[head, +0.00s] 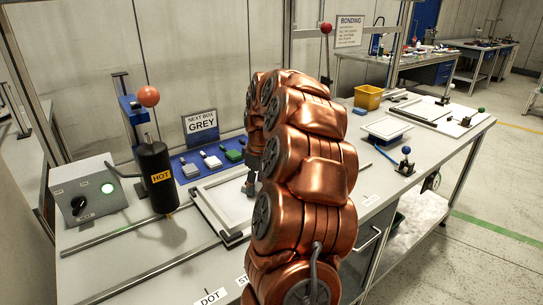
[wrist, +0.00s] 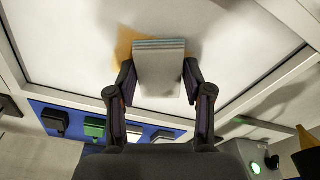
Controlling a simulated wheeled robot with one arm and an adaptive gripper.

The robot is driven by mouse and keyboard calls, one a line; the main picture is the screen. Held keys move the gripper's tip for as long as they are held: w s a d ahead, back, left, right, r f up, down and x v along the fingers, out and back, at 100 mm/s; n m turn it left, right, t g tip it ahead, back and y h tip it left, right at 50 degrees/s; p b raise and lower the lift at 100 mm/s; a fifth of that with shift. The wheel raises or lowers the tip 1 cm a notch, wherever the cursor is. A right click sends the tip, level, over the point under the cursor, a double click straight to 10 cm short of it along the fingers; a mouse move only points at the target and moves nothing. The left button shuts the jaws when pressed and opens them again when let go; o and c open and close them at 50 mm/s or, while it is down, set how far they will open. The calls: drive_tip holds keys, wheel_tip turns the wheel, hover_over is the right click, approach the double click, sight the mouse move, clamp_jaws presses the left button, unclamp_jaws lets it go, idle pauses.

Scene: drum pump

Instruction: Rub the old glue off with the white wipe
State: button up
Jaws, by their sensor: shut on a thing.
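My gripper (wrist: 159,82) is shut on a pale grey-white block-shaped wipe (wrist: 160,62) with a bluish layered far edge. The wipe is over a white panel (wrist: 75,50) inside a light frame. An orange-brown glue patch (wrist: 126,42) shows on the panel, mostly to the left of the wipe and partly hidden by it. I cannot tell whether the wipe touches the panel. In the head view the framed panel (head: 225,205) lies on the bench, and my copper arm hides most of my gripper and the wipe.
A blue mat (head: 178,160) behind the panel holds several blocks, one green (head: 233,155). A black cylinder marked HOT (head: 155,175) and a control box with a lit green lamp (head: 88,190) stand at left. A sign reads NEXT BOX GREY (head: 201,125). A yellow bin (head: 368,97) stands farther right.

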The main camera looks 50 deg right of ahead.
drive_tip(key=shift+s+d+p, duration=0.2)
drive_tip(key=shift+s+d, duration=0.05)
drive_tip(key=shift+d, duration=0.8)
drive_tip(key=shift+s+d+p, duration=0.2)
drive_tip(key=shift+d, duration=0.85)
drive_tip(key=shift+d+r, duration=0.15)
drive_tip(key=shift+r, duration=0.05)
wheel_tip(320, 180, up, 3)
drive_tip(key=shift+s+f+p, duration=0.1)
drive_tip(key=shift+f+p, duration=0.1)
drive_tip(key=shift+p, duration=0.2)
drive_tip(key=shift+r+p, duration=0.9)
drive_tip(key=shift+r, duration=1.65)
drive_tip(key=shift+s, duration=0.1)
